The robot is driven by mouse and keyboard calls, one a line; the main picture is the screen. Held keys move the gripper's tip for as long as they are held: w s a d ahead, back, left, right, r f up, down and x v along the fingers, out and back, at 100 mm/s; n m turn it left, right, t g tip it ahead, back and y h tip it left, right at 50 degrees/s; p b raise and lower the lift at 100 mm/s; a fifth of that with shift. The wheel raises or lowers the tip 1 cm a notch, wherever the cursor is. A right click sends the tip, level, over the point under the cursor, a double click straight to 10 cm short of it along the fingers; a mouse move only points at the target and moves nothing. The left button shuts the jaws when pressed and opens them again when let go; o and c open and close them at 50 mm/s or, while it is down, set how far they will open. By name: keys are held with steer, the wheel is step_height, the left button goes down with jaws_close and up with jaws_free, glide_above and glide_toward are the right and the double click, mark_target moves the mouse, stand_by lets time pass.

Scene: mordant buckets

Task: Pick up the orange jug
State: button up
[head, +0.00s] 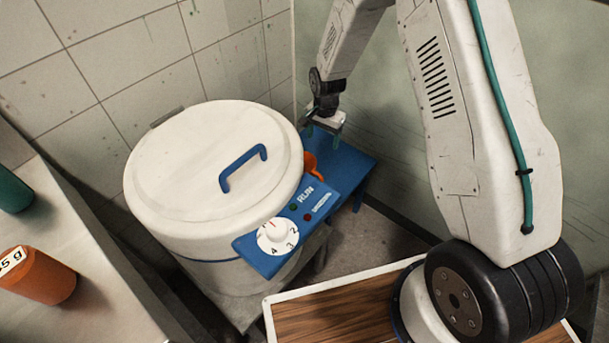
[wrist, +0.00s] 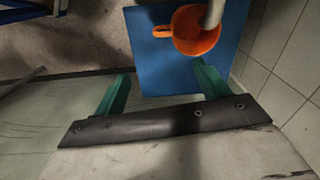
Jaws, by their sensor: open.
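The orange jug (wrist: 194,32) stands on a blue table (wrist: 155,75) in the wrist view, with its handle pointing left. A pale rounded thing covers part of its upper right. In the head view only a sliver of the jug (head: 312,163) shows behind the white lidded vat. My gripper (wrist: 160,88) is open and empty, its two green fingers apart and short of the jug in the picture. In the head view my gripper (head: 323,128) hangs above the blue table (head: 350,165), near the jug.
The white vat (head: 200,170) with a blue handle and a dial panel (head: 285,230) stands left of the blue table. A counter (head: 75,245) at the left holds an orange weight-marked cylinder (head: 38,275) and a green one (head: 12,190). Walls close in behind.

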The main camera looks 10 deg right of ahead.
mark_target(318, 173)
steer(key=shift+m, duration=0.8)
steer(key=f, duration=1.4)
steer(key=w+f, duration=0.1)
steer(key=f, duration=0.6)
steer(key=shift+a+f, duration=0.15)
steer(key=shift+a, duration=0.2)
steer(key=shift+s, duration=0.1)
steer(key=c, duration=1.3)
steer(key=shift+c, duration=0.7)
steer(key=shift+r, duration=0.2)
